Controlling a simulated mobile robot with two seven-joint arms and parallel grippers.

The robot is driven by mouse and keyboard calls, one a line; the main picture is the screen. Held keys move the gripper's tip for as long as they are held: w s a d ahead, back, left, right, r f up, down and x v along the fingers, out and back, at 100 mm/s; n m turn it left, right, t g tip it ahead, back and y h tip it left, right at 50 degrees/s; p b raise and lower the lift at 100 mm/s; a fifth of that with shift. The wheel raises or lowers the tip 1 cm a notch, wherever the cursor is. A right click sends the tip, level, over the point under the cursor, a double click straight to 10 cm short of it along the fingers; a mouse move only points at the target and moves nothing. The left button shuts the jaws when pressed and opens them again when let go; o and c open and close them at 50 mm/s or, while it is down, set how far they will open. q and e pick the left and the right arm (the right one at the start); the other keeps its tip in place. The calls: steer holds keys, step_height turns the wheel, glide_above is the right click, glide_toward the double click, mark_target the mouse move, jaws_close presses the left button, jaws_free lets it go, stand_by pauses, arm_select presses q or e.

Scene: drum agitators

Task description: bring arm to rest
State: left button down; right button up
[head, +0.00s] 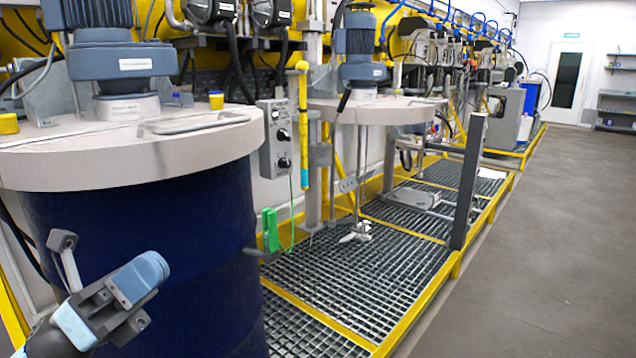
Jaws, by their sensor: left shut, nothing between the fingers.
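My left gripper (142,278) is at the lower left of the head view, in front of the dark blue drum (190,225). Its fingers are shut with nothing between them. The gripper looks close to the drum's side, but I cannot tell whether it touches. My right gripper is not in view.
The drum has a pale lid (90,150) with a motor (118,55) on top. A second agitator lid (400,110) hangs raised over the yellow-edged grating (340,280). A dark post (467,185) stands at the grating's edge. The grey floor (560,230) at right is clear.

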arm_select(q)
steer(key=s+d+f+m+t+y, duration=0.25)
steer(key=f+m+t+y, duration=0.25)
steer(key=f+m, duration=0.3)
steer(key=s+d+f+m+t+y, duration=0.1)
steer(key=d+f+m+t+y, duration=0.4)
steer(key=m, duration=0.6)
steer(key=s+d+f+m+t+y, duration=0.1)
steer(key=s+f+m+t+y, duration=0.1)
steer(key=f+m+t+y, duration=0.4)
steer(key=s+a+r+g+y+p, duration=0.2)
steer(key=a+g+y+p, duration=0.1)
steer(key=p, duration=1.6)
steer(key=s+a+r+m+g+y+p, duration=0.1)
steer(key=a+g+p, duration=0.4)
steer(key=p, duration=1.4)
steer(key=shift+s+r+m+g+y, duration=0.3)
steer(key=shift+s+r+g+y, duration=0.35)
steer(key=shift+s+y, duration=0.25)
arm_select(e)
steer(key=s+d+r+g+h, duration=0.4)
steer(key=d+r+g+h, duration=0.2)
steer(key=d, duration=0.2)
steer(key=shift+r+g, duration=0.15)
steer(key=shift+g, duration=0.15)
